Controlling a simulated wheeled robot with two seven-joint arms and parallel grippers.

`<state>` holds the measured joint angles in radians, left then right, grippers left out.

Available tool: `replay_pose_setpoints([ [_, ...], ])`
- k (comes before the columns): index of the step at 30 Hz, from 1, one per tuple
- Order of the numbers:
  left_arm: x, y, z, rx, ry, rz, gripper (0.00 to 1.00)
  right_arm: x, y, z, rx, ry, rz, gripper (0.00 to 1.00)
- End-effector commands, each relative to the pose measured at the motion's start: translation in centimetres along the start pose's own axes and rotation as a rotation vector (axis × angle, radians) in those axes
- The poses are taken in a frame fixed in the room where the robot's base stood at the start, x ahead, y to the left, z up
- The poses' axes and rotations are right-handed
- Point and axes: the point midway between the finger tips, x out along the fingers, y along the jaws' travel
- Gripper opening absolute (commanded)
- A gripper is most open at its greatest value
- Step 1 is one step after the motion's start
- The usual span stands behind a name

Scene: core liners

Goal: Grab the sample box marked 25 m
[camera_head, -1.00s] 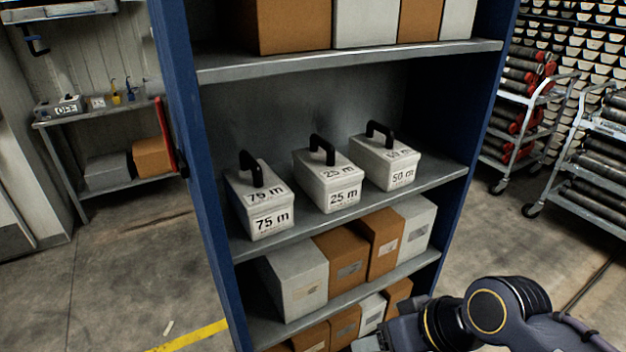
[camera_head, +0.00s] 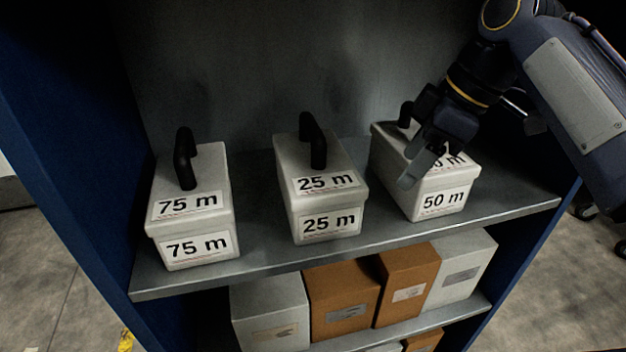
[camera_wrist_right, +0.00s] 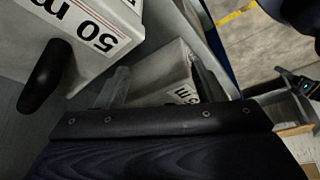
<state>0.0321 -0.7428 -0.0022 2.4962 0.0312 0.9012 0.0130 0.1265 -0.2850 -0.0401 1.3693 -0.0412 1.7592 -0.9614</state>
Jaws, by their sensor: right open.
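The white sample box marked 25 m (camera_head: 325,205) stands in the middle of the shelf, with a black handle (camera_head: 313,140) on its lid. It shows partly in the right wrist view (camera_wrist_right: 165,75), between the fingers. My right gripper (camera_head: 415,172) is open and empty. In the head view it is to the right of the 25 m box, in front of the box marked 50 m (camera_head: 440,200) and partly hiding it. I cannot tell whether it touches the 50 m box. My left gripper is not in the head view.
The box marked 75 m (camera_head: 195,220) stands left of the 25 m box. The shelf (camera_head: 270,258) has blue uprights at both sides. Brown and grey boxes (camera_head: 340,297) fill the level below. Bare shelf separates the three marked boxes.

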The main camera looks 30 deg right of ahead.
Motion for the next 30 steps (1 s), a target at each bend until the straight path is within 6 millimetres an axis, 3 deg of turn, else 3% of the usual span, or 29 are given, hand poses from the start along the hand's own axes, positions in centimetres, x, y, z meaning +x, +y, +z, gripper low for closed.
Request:
replay_pose_setpoints([
  [9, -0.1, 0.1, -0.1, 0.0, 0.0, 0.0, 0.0, 2.5, 0.0, -6.1, -0.002, -0.001, -0.001, 0.62],
  [19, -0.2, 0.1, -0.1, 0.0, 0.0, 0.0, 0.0, 3.6, 0.0, -8.7, -0.001, 0.0, -0.001, 0.62],
  [27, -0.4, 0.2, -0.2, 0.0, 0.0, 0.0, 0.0, 5.3, 0.0, -13.0, -0.003, 0.0, -0.002, 0.62],
  [30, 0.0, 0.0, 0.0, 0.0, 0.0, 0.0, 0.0, 6.4, 0.0, -12.9, 0.002, 0.0, 0.001, 0.62],
])
